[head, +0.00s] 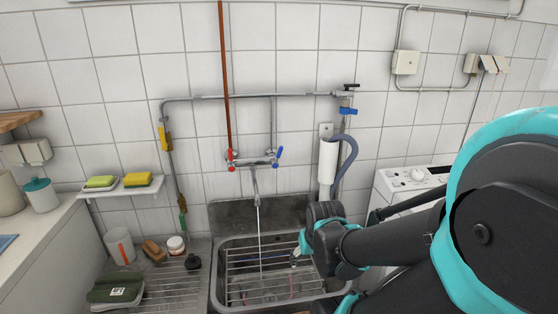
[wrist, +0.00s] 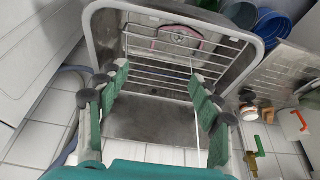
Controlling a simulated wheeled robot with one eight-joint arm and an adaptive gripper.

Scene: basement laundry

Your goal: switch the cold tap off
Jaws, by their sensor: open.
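The wall mixer tap (head: 254,162) is in the middle of the head view. Its blue cold handle (head: 278,155) is on the right, tilted up. Its red hot handle (head: 231,159) is on the left. A thin stream of water (head: 259,235) falls from the spout into the sink (head: 214,272); the stream also shows in the wrist view (wrist: 195,125). My gripper (head: 297,259) is over the sink's right part, below and to the right of the blue handle, apart from it. In the wrist view my gripper (wrist: 153,96) is open and empty between its green fingers. The tap handles are not visible there.
A white cylinder (head: 327,162) and grey hose hang right of the tap. A blue-handled pipe valve (head: 348,111) is above them. A washing machine (head: 407,178) stands right. A shelf with sponges (head: 127,187) is left. The wall space around the blue handle looks clear.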

